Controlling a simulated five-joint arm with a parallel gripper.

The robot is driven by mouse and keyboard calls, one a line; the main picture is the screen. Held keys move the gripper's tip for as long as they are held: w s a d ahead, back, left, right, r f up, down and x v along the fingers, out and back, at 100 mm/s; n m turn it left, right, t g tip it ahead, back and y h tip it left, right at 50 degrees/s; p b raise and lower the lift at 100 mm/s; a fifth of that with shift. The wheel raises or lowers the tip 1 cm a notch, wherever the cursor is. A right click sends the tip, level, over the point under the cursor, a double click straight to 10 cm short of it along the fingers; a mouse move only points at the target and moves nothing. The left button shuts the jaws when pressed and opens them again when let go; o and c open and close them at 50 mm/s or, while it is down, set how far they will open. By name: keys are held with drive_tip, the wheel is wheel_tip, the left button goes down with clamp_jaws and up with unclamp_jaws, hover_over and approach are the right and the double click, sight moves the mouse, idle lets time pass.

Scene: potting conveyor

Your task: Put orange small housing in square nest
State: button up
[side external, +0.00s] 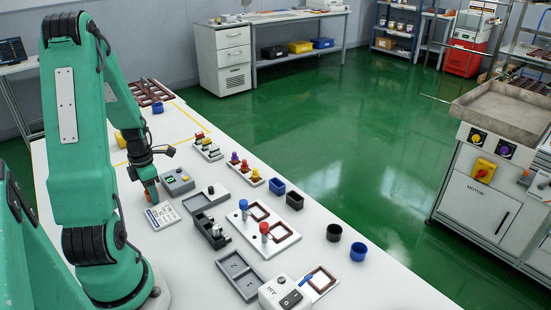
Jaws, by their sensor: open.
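A small orange-yellow housing (121,139) stands on the white table at the far left, behind my arm and partly hidden by it. My gripper (152,197) points down over the table near a white printed card, in front of and to the right of that housing and apart from it. Its jaws are open; an orange-red part shows at their tip, too small to tell whether it is a finger or an object. Brown square frames sit on a white plate (283,247) with a blue and a red knob. Another brown square frame (323,279) lies nearer the front; which is the square nest is unclear.
Blue cups (277,186) and a black cup (334,232) stand along the right table edge. Grey trays (240,277), a black block (211,232) and racks of coloured pegs (246,170) crowd the middle. A printed card (162,216) lies by my gripper.

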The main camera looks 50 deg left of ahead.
drive_tip(key=shift+c, duration=0.3)
drive_tip(key=c, duration=0.7)
drive_tip(key=shift+r, duration=0.15)
drive_tip(key=shift+c, duration=0.2)
drive_tip(key=shift+r, duration=0.8)
wheel_tip(320, 180, up, 2)
drive_tip(key=w+d+r, duration=0.5)
drive_tip(key=d+r, duration=0.2)
drive_tip(key=d, duration=0.3)
drive_tip(key=shift+w, duration=0.4)
